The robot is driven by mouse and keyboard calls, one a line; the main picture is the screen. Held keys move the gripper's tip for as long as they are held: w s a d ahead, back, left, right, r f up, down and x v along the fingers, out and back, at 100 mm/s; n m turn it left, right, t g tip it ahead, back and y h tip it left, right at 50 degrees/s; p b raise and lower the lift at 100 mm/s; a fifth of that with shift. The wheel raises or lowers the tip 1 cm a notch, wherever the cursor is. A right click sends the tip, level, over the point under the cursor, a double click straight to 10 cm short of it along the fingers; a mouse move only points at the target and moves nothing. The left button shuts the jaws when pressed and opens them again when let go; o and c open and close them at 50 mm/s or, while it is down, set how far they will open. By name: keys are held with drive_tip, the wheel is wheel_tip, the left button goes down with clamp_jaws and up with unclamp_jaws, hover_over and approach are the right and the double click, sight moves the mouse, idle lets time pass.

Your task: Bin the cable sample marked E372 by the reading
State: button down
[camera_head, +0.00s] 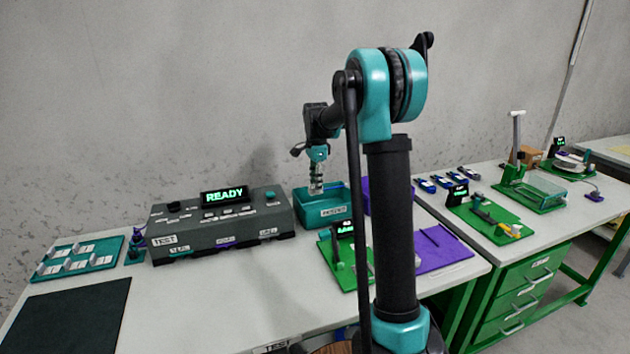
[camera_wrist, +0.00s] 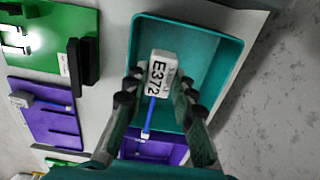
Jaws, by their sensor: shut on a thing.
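My gripper (camera_head: 317,188) hangs over the teal bin (camera_head: 340,217), which has a white label on its front that I cannot read clearly. In the wrist view, my gripper (camera_wrist: 157,98) is shut on the cable sample (camera_wrist: 159,75), a white block marked E372 with a blue cable and a small white end. The sample is over the inside of the teal bin (camera_wrist: 205,42), and its cable reaches towards the purple bin (camera_wrist: 170,152). The tester (camera_head: 215,230) has a display (camera_head: 224,196) that reads READY.
A teal rack (camera_head: 78,258) with white pieces and a dark mat (camera_head: 70,315) lie at the left. A green board (camera_head: 345,262) and a purple board (camera_head: 445,250) lie near the bins. Several blue cable samples (camera_head: 447,181) lie on the right bench.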

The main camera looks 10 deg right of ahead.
drive_tip(key=shift+f, duration=4.3)
drive_tip(key=shift+f, duration=1.5)
drive_tip(key=c, duration=1.2)
unclamp_jaws()
drive_tip(key=shift+r, duration=0.1)
drive_tip(key=shift+r, duration=5.9)
drive_tip(key=shift+s, duration=0.1)
